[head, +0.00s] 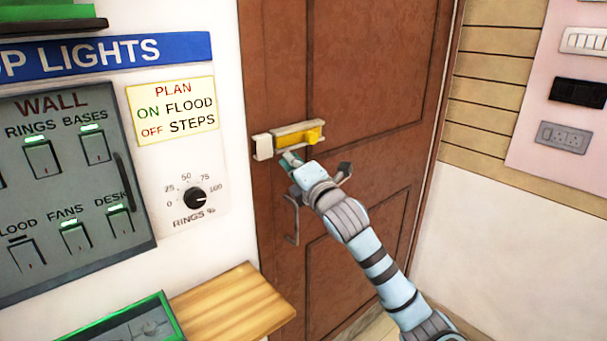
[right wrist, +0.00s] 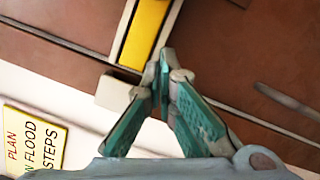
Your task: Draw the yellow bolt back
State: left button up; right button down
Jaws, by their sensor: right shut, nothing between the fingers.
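The yellow bolt (head: 296,137) lies in a pale housing on the brown door (head: 345,60), with a yellow knob (head: 315,135) at its right end. A white block (head: 263,147) sits at the door's left edge, just left of the housing. My right gripper (head: 288,158) is shut and empty just below the bolt's left part. In the right wrist view its fingertips (right wrist: 165,58) meet beside the end of the yellow bolt (right wrist: 146,32), near the white block (right wrist: 116,92). I cannot tell whether they touch it. The knob is out of the wrist view.
A door handle (head: 292,222) hangs below the bolt. A switch panel (head: 70,185) and a dial (head: 195,197) are on the left wall. A wooden ledge (head: 232,308) juts out at the lower left. Sockets (head: 563,137) are on the right wall.

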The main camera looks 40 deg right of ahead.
jog(key=s+a+b, duration=0.2)
jog(key=s, duration=0.7)
jog(key=shift+s+f, duration=0.35)
jog(key=shift+s, duration=0.05)
jog(key=shift+d, duration=0.1)
